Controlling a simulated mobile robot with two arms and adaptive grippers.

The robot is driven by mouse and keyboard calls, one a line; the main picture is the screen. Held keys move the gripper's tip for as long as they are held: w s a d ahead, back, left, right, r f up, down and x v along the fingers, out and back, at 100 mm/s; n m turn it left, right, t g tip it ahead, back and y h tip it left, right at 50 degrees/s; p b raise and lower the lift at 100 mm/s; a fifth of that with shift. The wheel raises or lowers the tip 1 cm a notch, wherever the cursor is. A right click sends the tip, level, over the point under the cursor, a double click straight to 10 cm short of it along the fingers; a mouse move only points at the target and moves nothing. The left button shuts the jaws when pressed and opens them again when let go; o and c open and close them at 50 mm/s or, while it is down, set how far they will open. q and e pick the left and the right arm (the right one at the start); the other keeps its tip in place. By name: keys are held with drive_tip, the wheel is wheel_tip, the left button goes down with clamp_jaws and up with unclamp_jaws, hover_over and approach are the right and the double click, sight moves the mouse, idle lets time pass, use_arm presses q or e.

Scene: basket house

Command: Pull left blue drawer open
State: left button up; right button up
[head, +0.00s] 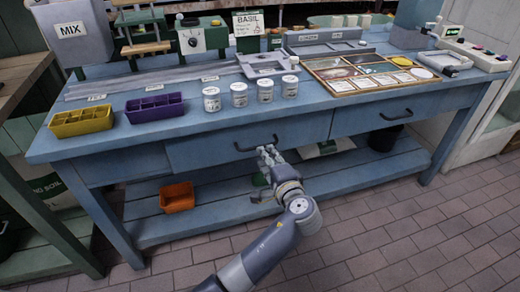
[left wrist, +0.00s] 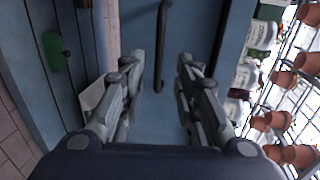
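The left blue drawer (head: 205,152) is in the front of the blue workbench and looks closed, its face level with the bench front. Its dark bar handle (head: 243,149) is partly hidden by my left gripper (head: 267,153), which is right in front of the handle's right part. In the left wrist view, my left gripper (left wrist: 161,57) is open, and the handle (left wrist: 161,45) shows between its two fingers. I cannot tell whether the fingertips touch the handle or the drawer face. My right gripper is in neither view.
The blue workbench (head: 380,117) has a second drawer (head: 360,119) on the right. Its top holds a yellow bin (head: 82,122), a purple bin (head: 155,107), several white jars and a framed board (head: 370,73). An orange bin (head: 177,197) is on the lower shelf. The tiled floor (head: 400,235) in front is clear.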

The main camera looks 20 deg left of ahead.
use_arm(q)
drive_tip(key=shift+b+x, duration=0.5)
drive_tip(key=shift+x, duration=3.3)
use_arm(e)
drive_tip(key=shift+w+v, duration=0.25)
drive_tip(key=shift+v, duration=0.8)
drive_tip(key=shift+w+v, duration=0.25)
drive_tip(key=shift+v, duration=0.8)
use_arm(q)
drive_tip(key=shift+f, duration=0.1)
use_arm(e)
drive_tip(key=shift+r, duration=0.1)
use_arm(q)
clamp_jaws()
